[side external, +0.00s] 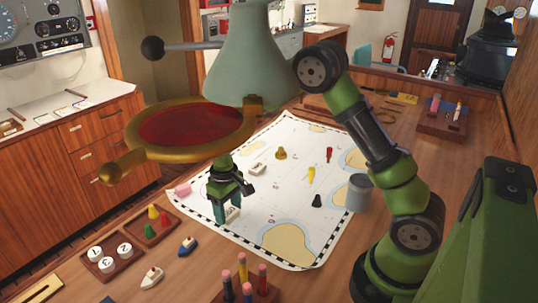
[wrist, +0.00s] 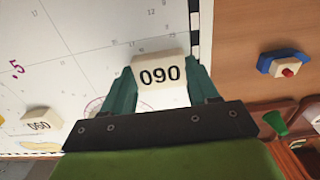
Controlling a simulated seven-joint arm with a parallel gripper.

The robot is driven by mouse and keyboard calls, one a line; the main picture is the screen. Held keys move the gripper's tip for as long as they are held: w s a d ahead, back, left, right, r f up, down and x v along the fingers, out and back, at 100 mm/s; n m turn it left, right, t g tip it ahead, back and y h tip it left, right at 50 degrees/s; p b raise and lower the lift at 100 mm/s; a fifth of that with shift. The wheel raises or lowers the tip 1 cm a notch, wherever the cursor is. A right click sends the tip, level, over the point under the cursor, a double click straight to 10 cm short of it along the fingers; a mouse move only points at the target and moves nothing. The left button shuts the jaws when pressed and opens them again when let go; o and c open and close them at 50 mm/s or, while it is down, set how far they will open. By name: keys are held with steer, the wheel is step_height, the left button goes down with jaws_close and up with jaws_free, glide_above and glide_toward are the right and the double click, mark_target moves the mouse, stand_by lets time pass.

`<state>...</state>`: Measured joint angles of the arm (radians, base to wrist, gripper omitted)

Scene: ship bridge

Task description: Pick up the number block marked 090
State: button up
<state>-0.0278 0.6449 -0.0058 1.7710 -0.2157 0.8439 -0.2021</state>
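The white block marked 090 (wrist: 160,73) sits between the two dark green fingers of my gripper (wrist: 161,88) in the wrist view, its number facing the camera. The fingers lie against its two ends, and my gripper appears shut on it. In the side view my gripper (side external: 226,216) points down over the near left part of the chart, with the pale block (side external: 232,213) at its fingertips. The block looks larger than the other number block, as if raised, but the gap to the chart is hard to see.
Another block, marked 060 (wrist: 41,121), lies on the chart (side external: 298,215). A pink piece (side external: 183,189), a grey cylinder (side external: 359,192) and several pawns stand around. A large brass-rimmed red lens (side external: 190,125) hangs in the foreground. Toy boats (side external: 188,244) and trays lie at front left.

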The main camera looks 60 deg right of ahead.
steer(key=shift+c, duration=1.4)
steer(key=shift+r, duration=0.15)
